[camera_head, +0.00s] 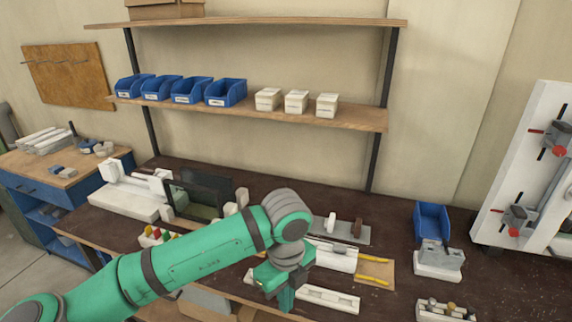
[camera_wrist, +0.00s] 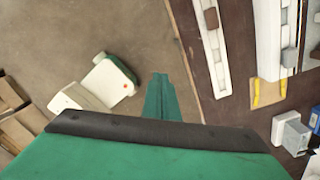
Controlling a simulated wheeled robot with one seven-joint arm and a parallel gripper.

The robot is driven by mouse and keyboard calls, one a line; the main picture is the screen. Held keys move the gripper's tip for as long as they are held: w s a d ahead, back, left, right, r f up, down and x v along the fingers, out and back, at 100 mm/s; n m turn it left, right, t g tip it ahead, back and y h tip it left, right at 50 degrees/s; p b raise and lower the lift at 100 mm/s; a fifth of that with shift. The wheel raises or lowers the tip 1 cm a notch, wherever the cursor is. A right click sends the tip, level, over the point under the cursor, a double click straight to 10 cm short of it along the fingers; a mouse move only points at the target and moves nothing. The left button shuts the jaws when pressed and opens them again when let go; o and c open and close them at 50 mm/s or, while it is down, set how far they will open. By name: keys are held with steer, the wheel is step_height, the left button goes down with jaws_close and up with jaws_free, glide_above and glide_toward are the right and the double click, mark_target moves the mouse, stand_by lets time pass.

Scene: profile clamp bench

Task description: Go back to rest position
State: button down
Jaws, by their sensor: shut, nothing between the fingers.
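My green arm reaches in from the lower left in the head view. My gripper (camera_head: 287,298) points down near the front edge of the dark bench top (camera_head: 390,213). In the wrist view the fingers of my gripper (camera_wrist: 161,95) are together, with nothing between them. Below them in that view are the floor and the bench edge. A white rail (camera_head: 325,297) lies on the bench just right of my gripper, and it also shows in the wrist view (camera_wrist: 211,62).
A blue bin (camera_head: 431,221) and grey block (camera_head: 440,256) stand at right. Small blue bins (camera_head: 226,92) and white boxes (camera_head: 296,101) fill a shelf. Floor (camera_wrist: 130,35) beside the bench is partly clear.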

steer(key=w+d+r+n+t+h, duration=0.1)
steer(key=d+r+n+t+h, duration=0.15)
steer(key=d+h, duration=0.45)
steer(key=w+d+r+n+t+h, duration=0.2)
steer(key=d+r, duration=0.1)
steer(key=d, duration=0.9)
steer(key=w+d+r+n+t+h, duration=0.1)
steer(key=d+r+n+t+h, duration=0.1)
steer(key=d+h, duration=0.5)
steer(key=s+a+f+n+t+y, duration=0.4)
steer(key=a+f+n+t+y, duration=0.2)
steer(key=f+n, duration=0.4)
steer(key=s+a+f+n+t+y, duration=0.45)
steer(key=a+f+n+y, duration=0.2)
steer(key=n, duration=0.55)
steer(key=s+a+f+y, duration=0.1)
steer(key=s+a, duration=0.3)
steer(key=s, duration=0.4)
steer(key=s+a+f+g+y, duration=0.1)
steer(key=s+a+f, duration=0.3)
steer(key=s, duration=0.5)
steer(key=s+a+f+y, duration=0.1)
steer(key=s+a+f, duration=0.1)
steer(key=s+a, duration=0.3)
steer(key=s+m, duration=0.1)
steer(key=s, duration=0.2)
steer(key=shift+s+a+f+g, duration=0.15)
steer(key=shift+s+a+g, duration=0.1)
steer(key=shift+g, duration=0.05)
